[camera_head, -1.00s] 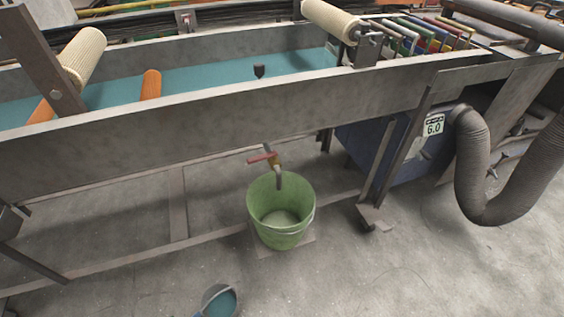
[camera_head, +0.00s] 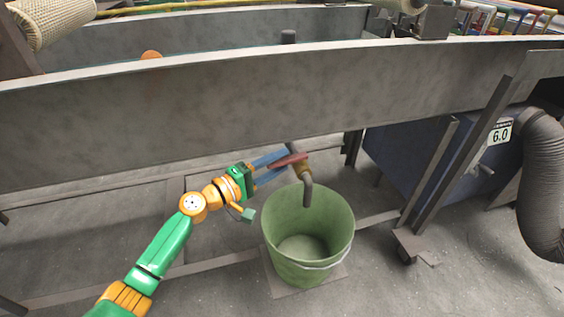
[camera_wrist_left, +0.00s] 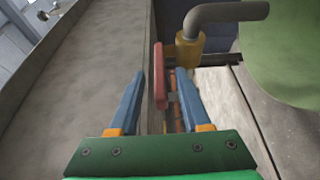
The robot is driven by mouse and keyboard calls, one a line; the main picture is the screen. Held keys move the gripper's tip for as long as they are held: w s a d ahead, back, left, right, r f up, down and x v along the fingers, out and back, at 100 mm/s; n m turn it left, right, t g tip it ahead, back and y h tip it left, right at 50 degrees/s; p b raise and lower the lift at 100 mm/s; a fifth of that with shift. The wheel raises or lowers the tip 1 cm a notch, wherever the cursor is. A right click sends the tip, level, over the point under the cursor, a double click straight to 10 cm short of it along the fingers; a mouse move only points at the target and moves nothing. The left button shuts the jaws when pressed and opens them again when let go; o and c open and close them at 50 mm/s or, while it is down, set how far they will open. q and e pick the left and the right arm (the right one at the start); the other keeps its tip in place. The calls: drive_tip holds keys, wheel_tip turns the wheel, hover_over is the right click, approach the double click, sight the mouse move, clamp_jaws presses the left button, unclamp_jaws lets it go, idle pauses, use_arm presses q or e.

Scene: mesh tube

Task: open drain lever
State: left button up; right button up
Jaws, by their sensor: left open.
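The drain lever (camera_head: 291,160) is a red handle on a brass valve (camera_head: 304,172) below the trough, with a grey spout (camera_head: 307,192) pointing down. My left gripper (camera_head: 284,163) is at the lever, reaching in from the left, with its blue fingers open. In the left wrist view the red lever (camera_wrist_left: 160,78) stands between the two blue fingertips (camera_wrist_left: 160,76), near both of them. A gap shows on each side of it. The brass valve (camera_wrist_left: 189,50) lies just beyond the fingertips. My right gripper is not in view.
A green bucket (camera_head: 298,268) stands under the spout, close to my left gripper's right. The grey trough wall (camera_head: 190,120) runs above the gripper. A blue cabinet (camera_head: 410,165) and a grey hose (camera_head: 540,185) are at the right. The floor at the lower right is clear.

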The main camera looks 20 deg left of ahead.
use_arm(q)
drive_tip(key=shift+w+d, duration=0.25)
drive_tip(key=shift+w, duration=0.1)
clamp_jaws()
idle(1.2)
